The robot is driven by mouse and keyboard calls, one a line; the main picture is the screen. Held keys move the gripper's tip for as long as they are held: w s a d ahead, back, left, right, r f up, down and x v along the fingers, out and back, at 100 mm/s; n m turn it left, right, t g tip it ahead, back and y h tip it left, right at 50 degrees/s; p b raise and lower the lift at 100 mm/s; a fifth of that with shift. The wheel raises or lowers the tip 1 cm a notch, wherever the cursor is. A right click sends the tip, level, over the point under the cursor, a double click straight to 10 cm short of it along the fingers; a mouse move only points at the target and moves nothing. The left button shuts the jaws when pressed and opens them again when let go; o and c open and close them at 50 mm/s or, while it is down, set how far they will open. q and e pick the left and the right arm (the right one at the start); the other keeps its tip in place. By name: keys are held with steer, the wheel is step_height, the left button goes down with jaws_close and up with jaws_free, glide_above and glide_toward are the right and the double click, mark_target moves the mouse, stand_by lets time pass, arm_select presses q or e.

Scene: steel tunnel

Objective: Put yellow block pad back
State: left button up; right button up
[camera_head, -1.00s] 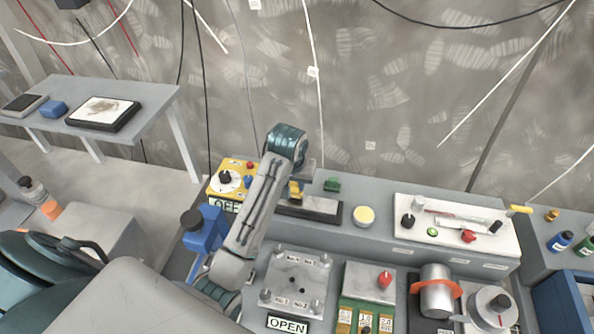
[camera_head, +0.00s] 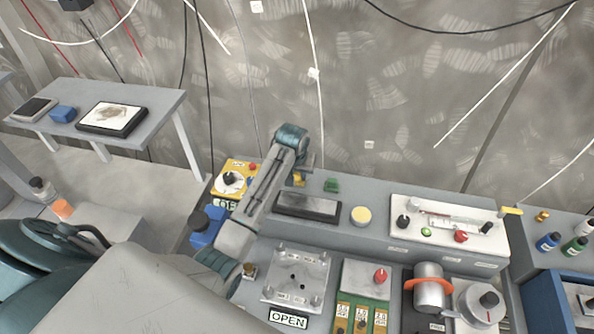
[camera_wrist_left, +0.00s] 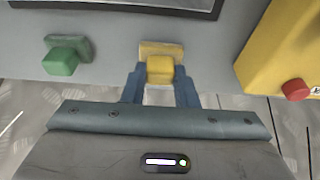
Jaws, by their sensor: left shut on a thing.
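The yellow block pad (camera_wrist_left: 161,48) is a flat plate with a small block handle. In the left wrist view, the fingers of my left gripper (camera_wrist_left: 160,80) are shut on its handle from both sides. In the head view, the pad shows as a small yellow patch (camera_head: 299,180), partly hidden by my left gripper (camera_head: 303,172). It is at the bench's back edge, behind the dark-framed plate (camera_head: 308,206). I cannot tell whether it touches the bench top. My right gripper is not in view.
A green block pad (camera_head: 332,185) sits close by at the back edge, also in the left wrist view (camera_wrist_left: 62,60). A yellow control box (camera_head: 233,178) with a red button stands on the other side.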

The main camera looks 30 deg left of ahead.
arm_select(q)
steer(key=shift+f, duration=0.2)
steer(key=o, duration=0.8)
steer(key=shift+o, duration=0.7)
steer(key=shift+r, duration=0.1)
steer(key=b+v, duration=0.3)
steer(key=v, duration=0.9)
